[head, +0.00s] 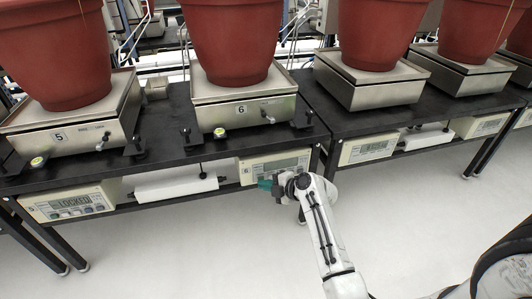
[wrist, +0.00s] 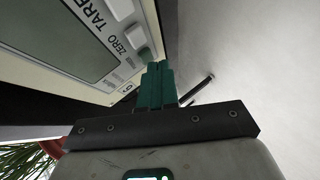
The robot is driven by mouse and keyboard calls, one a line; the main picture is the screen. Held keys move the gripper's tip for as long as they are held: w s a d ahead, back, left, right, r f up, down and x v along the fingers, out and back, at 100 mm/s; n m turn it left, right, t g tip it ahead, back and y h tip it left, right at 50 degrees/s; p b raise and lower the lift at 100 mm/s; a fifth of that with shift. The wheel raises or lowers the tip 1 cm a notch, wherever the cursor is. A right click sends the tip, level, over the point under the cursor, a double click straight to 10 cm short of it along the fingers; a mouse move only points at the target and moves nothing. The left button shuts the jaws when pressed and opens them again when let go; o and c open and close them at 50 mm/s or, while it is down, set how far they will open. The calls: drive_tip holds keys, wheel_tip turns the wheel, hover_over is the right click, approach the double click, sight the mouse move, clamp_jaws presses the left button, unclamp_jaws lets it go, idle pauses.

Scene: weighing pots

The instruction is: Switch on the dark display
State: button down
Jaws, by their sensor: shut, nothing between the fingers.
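The display unit 6 (head: 247,172) sits on the lower shelf under scale 6. In the wrist view its grey screen (wrist: 62,38) is blank in the part that shows. White keys beside TARE and ZERO labels run along its edge, with a grey-green key (wrist: 145,55) at the end of the row. My gripper (head: 265,184) is at the unit's lower front. Its teal fingers (wrist: 154,68) are shut and empty, with the tips at the grey-green key. I cannot tell whether they touch it. My gripper hides part of the unit's keys in the head view.
Display unit 5 (head: 72,202) reads LOCKED at the left. Other display units (head: 367,149) sit under the right bench. Red pots (head: 235,45) stand on steel scales (head: 245,109) on black benches. A white box (head: 176,186) lies left of unit 6. The pale floor in front is clear.

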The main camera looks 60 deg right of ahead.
drive_tip(key=shift+w+d, duration=0.15)
drive_tip(key=shift+w, duration=0.05)
idle(0.3)
drive_tip(key=shift+s, duration=0.1)
drive_tip(key=shift+s+a, duration=0.5)
drive_tip(key=shift+a, duration=0.05)
drive_tip(key=shift+s+a, duration=0.1)
drive_tip(key=shift+s+a, duration=2.05)
